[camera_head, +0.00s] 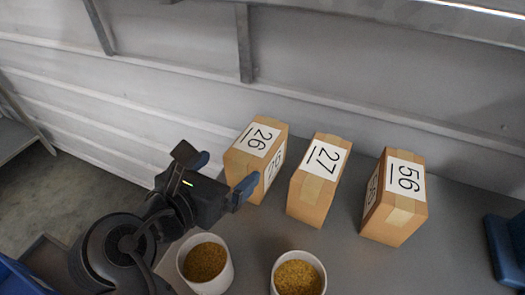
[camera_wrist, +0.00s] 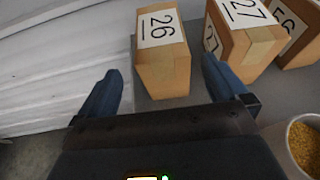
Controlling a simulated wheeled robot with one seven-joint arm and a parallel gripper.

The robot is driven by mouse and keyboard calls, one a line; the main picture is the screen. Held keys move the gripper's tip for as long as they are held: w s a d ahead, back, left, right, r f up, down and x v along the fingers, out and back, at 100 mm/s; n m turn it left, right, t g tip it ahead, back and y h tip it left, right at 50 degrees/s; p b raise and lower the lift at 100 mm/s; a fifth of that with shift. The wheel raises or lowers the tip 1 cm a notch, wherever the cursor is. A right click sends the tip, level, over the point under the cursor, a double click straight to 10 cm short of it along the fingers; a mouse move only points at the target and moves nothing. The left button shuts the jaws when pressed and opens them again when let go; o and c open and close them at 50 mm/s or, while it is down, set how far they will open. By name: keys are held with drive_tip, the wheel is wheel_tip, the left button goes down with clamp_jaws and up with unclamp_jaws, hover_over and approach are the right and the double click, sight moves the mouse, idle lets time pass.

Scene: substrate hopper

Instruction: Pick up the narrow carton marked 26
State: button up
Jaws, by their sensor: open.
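The narrow carton marked 26 (camera_head: 243,164) is a tan box standing on the grey table, with white labels on its top and side. It is the leftmost of the three cartons in the head view. In the wrist view the carton (camera_wrist: 164,75) stands just beyond my fingertips, roughly centred between them. My gripper (camera_head: 222,177) is open and empty, with blue fingers spread, at the near left of the carton.
A carton marked 27 (camera_head: 307,200) stands close to the right, and a carton marked 56 (camera_head: 388,222) farther right. Two white cups of yellow grains, one on the left (camera_head: 226,278) and one on the right (camera_head: 275,265), stand in front. A grey wall lies behind.

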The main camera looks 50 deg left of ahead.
sight(244, 156)
drive_tip(key=p+x, duration=0.1)
drive_tip(key=x, duration=0.9)
drive_tip(key=shift+w+f, duration=0.15)
drive_tip(key=shift+w, duration=0.1)
drive_tip(key=shift+c, duration=0.4)
drive_tip(key=c, duration=1.6)
drive_tip(key=shift+o, duration=0.2)
